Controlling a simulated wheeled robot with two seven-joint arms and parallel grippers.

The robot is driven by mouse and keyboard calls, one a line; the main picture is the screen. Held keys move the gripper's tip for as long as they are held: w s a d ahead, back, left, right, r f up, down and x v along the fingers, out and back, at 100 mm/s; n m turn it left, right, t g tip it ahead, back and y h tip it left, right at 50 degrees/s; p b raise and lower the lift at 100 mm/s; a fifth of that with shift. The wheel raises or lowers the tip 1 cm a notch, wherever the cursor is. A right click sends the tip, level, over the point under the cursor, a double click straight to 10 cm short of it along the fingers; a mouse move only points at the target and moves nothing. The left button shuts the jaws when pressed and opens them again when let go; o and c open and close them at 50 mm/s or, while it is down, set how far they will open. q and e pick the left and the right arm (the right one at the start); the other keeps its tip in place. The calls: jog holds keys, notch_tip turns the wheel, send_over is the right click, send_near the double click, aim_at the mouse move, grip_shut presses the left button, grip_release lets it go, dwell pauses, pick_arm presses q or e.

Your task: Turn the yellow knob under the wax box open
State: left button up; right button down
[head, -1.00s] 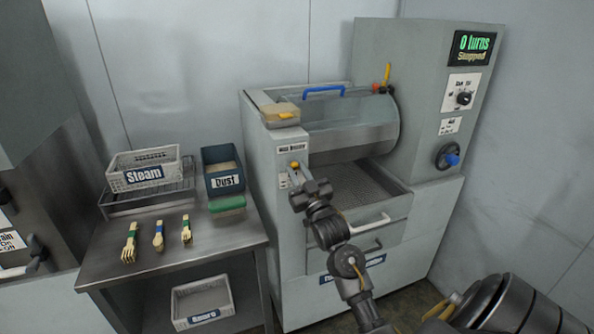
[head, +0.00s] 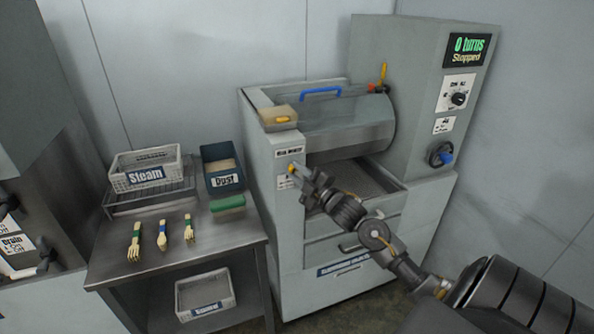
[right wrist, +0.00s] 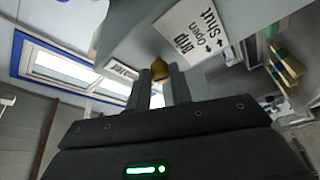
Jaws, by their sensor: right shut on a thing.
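The yellow knob (head: 291,169) sits on the front face of the grey machine, below the small wax box (head: 278,119) at its top left. My right gripper (head: 299,173) reaches it from the lower right. In the right wrist view, the knob (right wrist: 160,68) shows between the tips of the two fingers (right wrist: 161,88), which are shut on it. A white label with "Open", "Shut" and arrows (right wrist: 193,37) is beside the knob there. The gripper partly covers the knob in the head view. My left gripper is out of view.
The machine's drum (head: 350,125) and blue handle (head: 321,91) are above and right. Its display (head: 468,49) reads "0 turns, Stopped". A steel table (head: 170,255) at left bears a Steam basket (head: 146,176), a Dust bin (head: 223,182), a green block and wooden utensils.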

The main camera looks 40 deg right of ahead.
jog(key=shift+r+n+g+y+p, duration=0.15)
jog(key=shift+n+g+p, duration=0.15)
jog(key=shift+n, duration=0.6)
jog(key=shift+r+n+g+y+p, duration=0.15)
jog(key=shift+n+g+p, duration=0.15)
jog(key=shift+n, duration=0.6)
jog(key=c, duration=1.3)
grip_release()
jog(key=shift+f, duration=0.1)
jog(key=shift+o, duration=0.2)
jog(key=s+b, duration=0.2)
jog(key=s, duration=0.8)
jog(key=shift+s+d+f, duration=0.15)
jog(key=shift+s+d, duration=0.15)
jog(key=shift+s, duration=0.1)
